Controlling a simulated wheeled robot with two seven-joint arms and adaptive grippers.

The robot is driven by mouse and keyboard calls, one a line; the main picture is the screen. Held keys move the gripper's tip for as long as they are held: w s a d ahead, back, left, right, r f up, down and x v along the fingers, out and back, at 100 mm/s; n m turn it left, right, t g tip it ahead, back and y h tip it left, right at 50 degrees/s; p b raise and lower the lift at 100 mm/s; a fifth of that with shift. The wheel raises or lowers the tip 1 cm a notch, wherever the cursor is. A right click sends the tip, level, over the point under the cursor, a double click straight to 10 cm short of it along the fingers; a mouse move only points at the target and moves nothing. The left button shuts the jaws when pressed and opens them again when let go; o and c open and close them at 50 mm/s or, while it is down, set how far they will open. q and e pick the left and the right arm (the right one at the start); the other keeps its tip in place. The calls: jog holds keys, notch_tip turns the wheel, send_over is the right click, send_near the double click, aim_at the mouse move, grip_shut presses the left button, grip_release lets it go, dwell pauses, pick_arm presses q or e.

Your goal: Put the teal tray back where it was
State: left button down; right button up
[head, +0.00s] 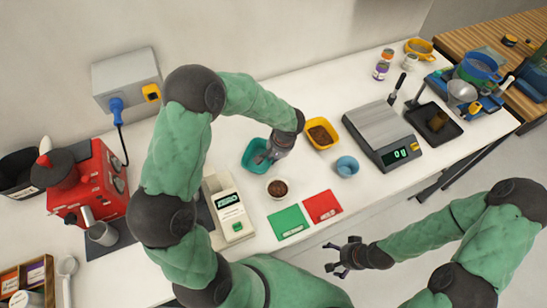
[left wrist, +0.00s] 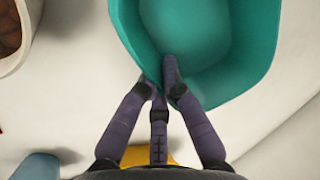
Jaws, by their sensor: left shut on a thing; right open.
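The teal tray (head: 250,160) is on or just above the white table, left of the yellow tray; I cannot tell whether it touches the table. My left gripper (head: 265,157) is shut on its rim, and the tray looks empty inside. In the left wrist view the teal tray (left wrist: 205,35) fills the upper middle, with the fingers of my left gripper (left wrist: 165,75) pinching its near wall. My right gripper (head: 342,262) is open and empty, in front of the table's front edge.
A yellow tray (head: 327,127) with brown contents, a small white bowl (head: 268,188) of brown contents and a blue cup (head: 347,166) stand close by. Green (head: 288,222) and red (head: 322,206) cards lie in front. A meter (head: 228,208) stands left, a scale (head: 383,135) right.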

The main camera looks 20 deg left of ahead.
pick_arm(q)
jog(key=shift+f, duration=0.1)
jog(key=c, duration=1.4)
grip_release()
jog(key=shift+r, duration=0.2)
jog(key=shift+r, duration=0.3)
jog(key=p+v, duration=0.2)
jog(key=v, duration=0.9)
jog(key=shift+r, duration=0.2)
